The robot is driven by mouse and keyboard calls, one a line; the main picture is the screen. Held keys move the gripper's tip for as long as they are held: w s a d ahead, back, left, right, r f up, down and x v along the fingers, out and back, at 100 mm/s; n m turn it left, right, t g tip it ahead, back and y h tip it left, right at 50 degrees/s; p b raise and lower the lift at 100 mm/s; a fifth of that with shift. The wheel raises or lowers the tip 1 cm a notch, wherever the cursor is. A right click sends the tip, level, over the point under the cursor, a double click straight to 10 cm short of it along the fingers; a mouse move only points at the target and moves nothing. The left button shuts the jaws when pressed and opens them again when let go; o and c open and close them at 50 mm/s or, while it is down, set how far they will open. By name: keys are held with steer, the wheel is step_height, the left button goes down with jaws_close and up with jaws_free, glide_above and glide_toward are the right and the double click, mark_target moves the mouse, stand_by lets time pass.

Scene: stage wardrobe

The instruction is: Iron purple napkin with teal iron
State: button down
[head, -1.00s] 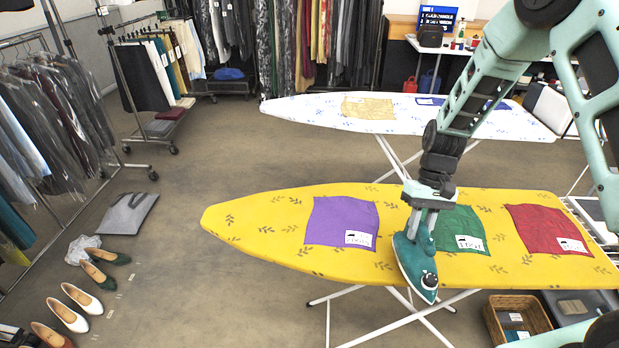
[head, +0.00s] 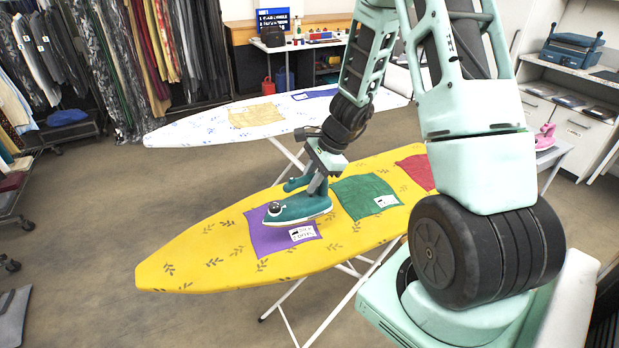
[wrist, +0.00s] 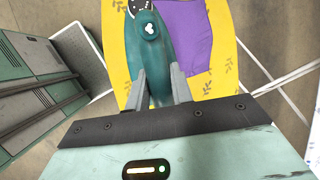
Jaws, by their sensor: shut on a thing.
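The purple napkin (head: 278,236) lies flat near the left part of the yellow ironing board (head: 195,262), with a white label at its front. My gripper (head: 318,186) is shut on the teal iron (head: 300,208). In the head view the iron overlaps the napkin's far right part, its tip pointing left. Whether its sole touches the cloth I cannot tell. In the wrist view the iron (wrist: 153,62) sits between my two fingers (wrist: 158,88), and the purple napkin (wrist: 188,42) shows beside it on the right. The iron hides part of the napkin.
A green napkin (head: 364,194) and a red napkin (head: 416,172) lie farther right on the board. A white ironing board (head: 190,130) with a tan cloth (head: 256,115) stands behind. A pink object (head: 545,138) stands at the right.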

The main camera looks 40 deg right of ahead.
mark_target(312, 197)
steer(key=shift+f+b, duration=2.6)
steer(key=shift+f, duration=0.65)
steer(key=shift+d+r, duration=0.1)
